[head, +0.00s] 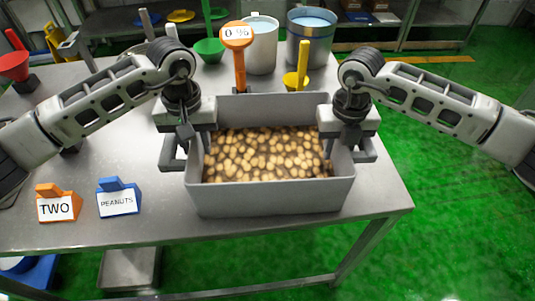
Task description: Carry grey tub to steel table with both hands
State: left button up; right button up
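The grey tub (272,199) holds many light brown nuts and sits on, or just over, the steel table (150,225) near its right front corner; I cannot tell whether it touches the top. My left gripper (184,160) is at the tub's left wall, with its fingers around the rim. My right gripper (357,155) is at the right wall in the same way. Both look closed onto the walls, though the inner fingers are partly hidden by the tub and the gripper bodies.
Behind the tub stand a white pail (262,45), a steel pot (311,38), an orange marker (238,58) and a yellow scoop (297,80). "TWO" (58,205) and "PEANUTS" (118,198) label blocks stand at left. Green floor (455,215) lies open at right.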

pick_arm(q)
grip_shut()
pick_arm(e)
grip_shut()
pick_arm(q)
jog(key=shift+r, duration=0.1)
pick_arm(e)
jog(key=shift+r, duration=0.1)
dwell(1.1)
